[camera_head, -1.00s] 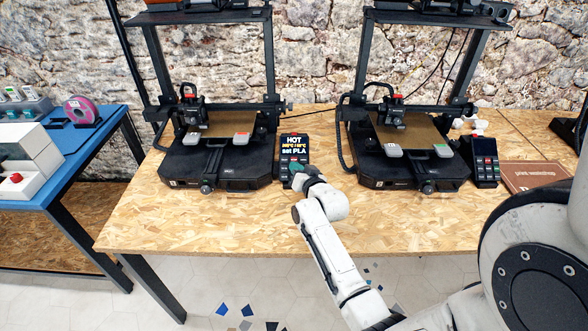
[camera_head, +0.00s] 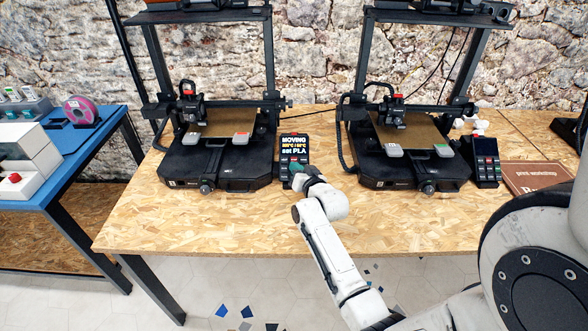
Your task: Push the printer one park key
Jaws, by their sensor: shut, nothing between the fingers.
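The left printer (camera_head: 215,165) stands on the wooden bench, a dark frame with a tan bed. Its control panel (camera_head: 294,150) stands just to its right, with a lit screen reading "MOVING" and "set PLA" and keys below. I cannot read the key labels, so I cannot tell which is the park key. My gripper (camera_head: 298,178) is at the panel's lower keys, with its tip partly hidden by my wrist. It is shut and empty. Whether it touches a key is too small to tell.
A second printer (camera_head: 408,160) stands to the right, with its own dark-screened panel (camera_head: 485,160) beside it. A brown booklet (camera_head: 535,177) lies at the right. A blue table (camera_head: 75,145) stands at the left with a pink spool (camera_head: 82,110). The bench front (camera_head: 200,228) is clear.

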